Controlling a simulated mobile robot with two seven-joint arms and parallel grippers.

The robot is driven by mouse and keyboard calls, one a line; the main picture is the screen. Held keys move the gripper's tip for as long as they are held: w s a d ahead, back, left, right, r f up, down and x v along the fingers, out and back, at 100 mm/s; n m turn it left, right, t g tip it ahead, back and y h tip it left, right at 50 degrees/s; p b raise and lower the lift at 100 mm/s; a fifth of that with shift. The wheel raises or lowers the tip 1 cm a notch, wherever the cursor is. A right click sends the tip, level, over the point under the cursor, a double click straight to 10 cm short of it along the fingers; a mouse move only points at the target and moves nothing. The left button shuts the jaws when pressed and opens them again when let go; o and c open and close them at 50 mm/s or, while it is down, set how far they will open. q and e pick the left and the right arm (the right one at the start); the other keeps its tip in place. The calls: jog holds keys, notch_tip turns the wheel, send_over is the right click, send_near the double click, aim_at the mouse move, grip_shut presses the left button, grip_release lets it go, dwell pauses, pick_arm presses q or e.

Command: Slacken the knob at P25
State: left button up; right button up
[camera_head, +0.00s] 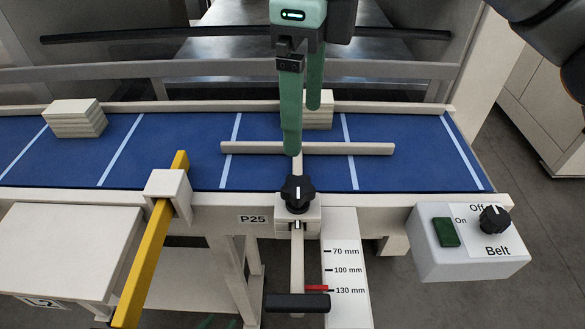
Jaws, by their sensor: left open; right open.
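The black lobed knob (297,195) at the P25 label (253,219) sits on a cream clamp block at the belt's near edge, its white mark pointing away from me. A cream rod (297,255) runs through the block, from a guide bar (240,148) over the belt to a black handle (297,303). My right gripper (302,132), with green fingers, points down above and beyond the knob. It is open, one finger nearer and one farther, with nothing between them that I can see. The nearer fingertip appears just above the knob, apart from it.
A scale (345,260) shows a red pointer (317,288) near 130 mm. A yellow bar (150,255) passes through a bracket at left. A belt switch box (470,245) stands at right. Stacked pale blocks (75,118) lie on the blue belt (400,170).

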aim_at(302, 186)
notch_tip(302, 186, down, 12)
jog(key=shift+r+p, duration=0.1)
jog(key=shift+p, duration=0.25)
jog(key=shift+c, duration=0.4)
jog(key=c, duration=1.3)
